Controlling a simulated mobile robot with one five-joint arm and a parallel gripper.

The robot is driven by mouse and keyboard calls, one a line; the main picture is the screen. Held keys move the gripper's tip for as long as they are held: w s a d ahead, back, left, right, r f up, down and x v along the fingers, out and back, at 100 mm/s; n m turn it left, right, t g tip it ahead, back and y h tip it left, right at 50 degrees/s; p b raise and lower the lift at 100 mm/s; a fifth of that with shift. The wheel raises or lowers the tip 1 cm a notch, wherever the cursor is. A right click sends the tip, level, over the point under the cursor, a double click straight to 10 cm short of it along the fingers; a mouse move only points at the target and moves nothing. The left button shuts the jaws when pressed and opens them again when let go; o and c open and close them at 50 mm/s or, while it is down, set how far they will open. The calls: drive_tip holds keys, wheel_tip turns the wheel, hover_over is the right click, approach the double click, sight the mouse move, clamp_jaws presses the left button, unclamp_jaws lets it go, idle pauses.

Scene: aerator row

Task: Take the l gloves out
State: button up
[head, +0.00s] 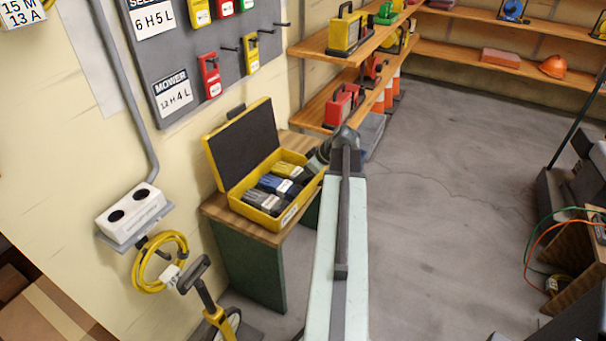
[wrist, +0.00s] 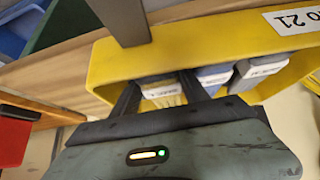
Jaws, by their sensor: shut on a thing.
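An open yellow box (head: 232,196) stands on a small bench, its dark-lined lid (head: 240,143) raised. Bundles of gloves with white labels lie in a row inside: a dark grey one (head: 264,201), a blue one (head: 279,185) and a pale yellow-grey one (head: 289,171). My gripper (head: 320,160) is at the box's right end. In the wrist view my gripper (wrist: 162,96) has its fingers on either side of a pale yellowish bundle (wrist: 161,91) and is shut on it, inside the box (wrist: 215,45). Its label is too blurred to read surely.
The bench (head: 250,260) is against the wall. Wooden shelves (head: 325,112) with a red case (head: 343,105) stand behind it. A yellow cable coil (head: 160,262) hangs at the left.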

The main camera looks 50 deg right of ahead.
wheel_tip(320, 180, up, 11)
drive_tip(key=p, duration=1)
drive_tip(key=shift+f, duration=0.2)
wheel_tip(320, 180, up, 19)
drive_tip(key=p, duration=1.8)
drive_tip(key=shift+p, duration=0.4)
